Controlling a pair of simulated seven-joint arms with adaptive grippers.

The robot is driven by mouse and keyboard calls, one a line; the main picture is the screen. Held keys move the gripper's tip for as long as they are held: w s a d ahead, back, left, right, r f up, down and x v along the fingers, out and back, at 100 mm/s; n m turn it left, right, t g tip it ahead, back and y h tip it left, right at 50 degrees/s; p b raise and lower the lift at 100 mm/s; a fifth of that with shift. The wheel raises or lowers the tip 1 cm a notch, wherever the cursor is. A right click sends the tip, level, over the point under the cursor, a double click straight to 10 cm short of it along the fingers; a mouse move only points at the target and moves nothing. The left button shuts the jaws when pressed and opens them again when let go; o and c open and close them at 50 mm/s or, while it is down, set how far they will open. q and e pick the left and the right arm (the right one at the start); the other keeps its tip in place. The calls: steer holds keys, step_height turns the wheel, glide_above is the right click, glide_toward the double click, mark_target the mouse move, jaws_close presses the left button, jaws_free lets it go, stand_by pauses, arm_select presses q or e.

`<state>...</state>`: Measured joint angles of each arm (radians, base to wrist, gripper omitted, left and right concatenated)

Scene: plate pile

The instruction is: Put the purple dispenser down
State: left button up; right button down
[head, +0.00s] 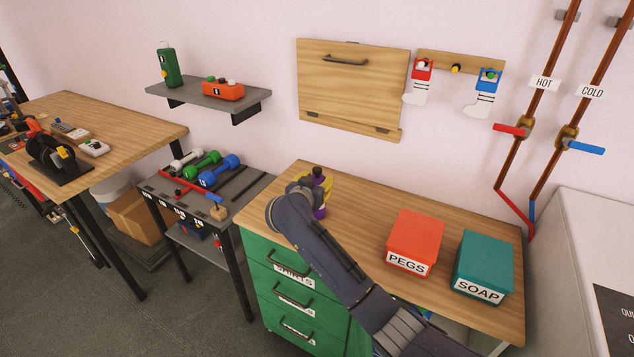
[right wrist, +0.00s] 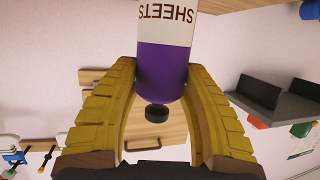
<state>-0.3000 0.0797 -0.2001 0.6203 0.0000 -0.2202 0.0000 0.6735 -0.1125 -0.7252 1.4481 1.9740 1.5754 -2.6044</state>
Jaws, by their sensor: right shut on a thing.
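The purple dispenser (right wrist: 163,70) has a white label reading SHEETS and a dark round knob. It sits between the yellow fingers of my right gripper (right wrist: 163,82), which is shut on it. In the head view the right gripper (head: 323,186) is over the back left part of the wooden counter (head: 365,200). There the dispenser (head: 319,213) is mostly hidden by the fingers and my arm; only purple bits show. I cannot tell whether its base touches the counter. My left gripper is not in view.
A red PEGS box (head: 415,237) and a teal SOAP box (head: 484,262) stand on the counter's right. Green drawers (head: 290,290) are below. A wooden flap panel (head: 352,88) hangs behind. A dumbbell rack (head: 205,195) stands left. Bare counter lies between gripper and PEGS box.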

steer(key=shift+f, duration=0.1)
stand_by(0.3)
steer(key=c, duration=0.7)
jaws_free()
steer(key=v, duration=0.7)
steer(key=shift+s+r, duration=0.25)
steer(key=shift+a, duration=0.15)
